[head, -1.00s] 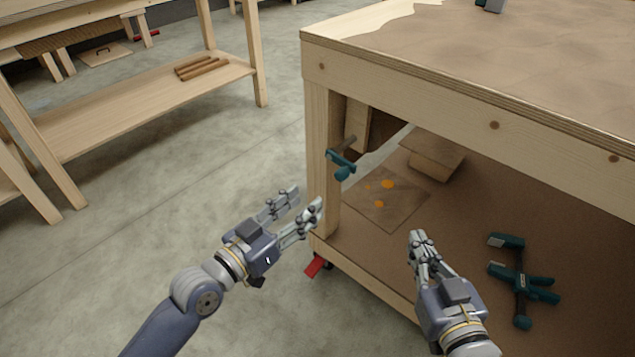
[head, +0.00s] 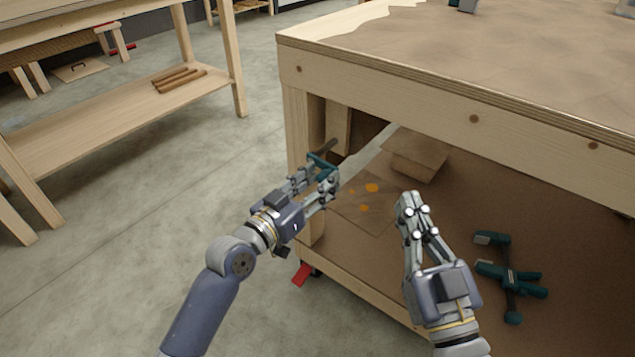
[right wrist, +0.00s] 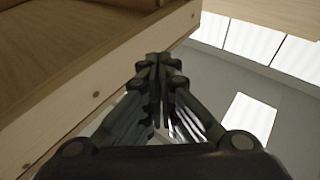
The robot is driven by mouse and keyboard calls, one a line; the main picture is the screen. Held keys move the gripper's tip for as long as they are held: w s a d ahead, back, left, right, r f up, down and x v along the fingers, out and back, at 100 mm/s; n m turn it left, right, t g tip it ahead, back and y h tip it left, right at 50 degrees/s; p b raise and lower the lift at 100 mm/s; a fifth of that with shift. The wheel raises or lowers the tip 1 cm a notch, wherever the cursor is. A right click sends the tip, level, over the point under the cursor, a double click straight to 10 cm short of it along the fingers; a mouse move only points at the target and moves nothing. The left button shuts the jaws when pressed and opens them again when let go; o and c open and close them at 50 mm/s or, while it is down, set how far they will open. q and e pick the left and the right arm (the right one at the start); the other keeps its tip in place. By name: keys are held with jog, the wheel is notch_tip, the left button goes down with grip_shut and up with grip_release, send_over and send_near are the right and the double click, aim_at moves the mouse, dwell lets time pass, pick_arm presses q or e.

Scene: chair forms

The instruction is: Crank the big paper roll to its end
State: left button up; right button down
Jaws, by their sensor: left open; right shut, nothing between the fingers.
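A teal crank-like handle (head: 321,164) on a dark shaft sticks out beside the near corner leg of the workbench. My left gripper (head: 318,180) is open at this handle, its fingers partly covering it; I cannot tell whether they touch it. No paper roll is clearly visible. A brown, paper-like sheet (head: 480,50) with a ragged edge covers much of the bench top. My right gripper (head: 411,203) is shut and empty in front of the bench's lower shelf; its closed fingers also show in the right wrist view (right wrist: 160,65).
The workbench (head: 420,105) has a thick front rail above the open shelf. A second wooden bench (head: 110,115) stands left, with free floor between.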

pick_arm(q)
grip_shut()
jog(key=shift+r, duration=0.1)
jog(key=shift+r+n+p, duration=0.3)
jog(key=shift+n+p, duration=0.3)
jog(key=shift+p, duration=0.3)
jog(key=shift+r+n+p, duration=0.25)
jog(key=shift+n+p, duration=0.25)
jog(key=shift+p, duration=0.1)
pick_arm(e)
notch_tip(320, 180, down, 12)
jog(key=s+d+g+h, duration=0.1)
jog(key=d+g+h, duration=0.1)
jog(key=g, duration=0.5)
pick_arm(q)
jog(key=shift+w+a+r+n+p, duration=0.15)
jog(key=shift+r+n+p, duration=0.25)
jog(key=shift+n+p, duration=0.65)
pick_arm(e)
jog(key=s+d+f+g+h, duration=0.2)
jog(key=s+d+f+g, duration=0.1)
jog(key=s+f+g, duration=0.3)
notch_tip(320, 180, down, 3)
jog(key=shift+s+d+f+m+g, duration=0.1)
jog(key=shift+s+d+m+g, duration=0.15)
jog(key=shift+s, duration=0.85)
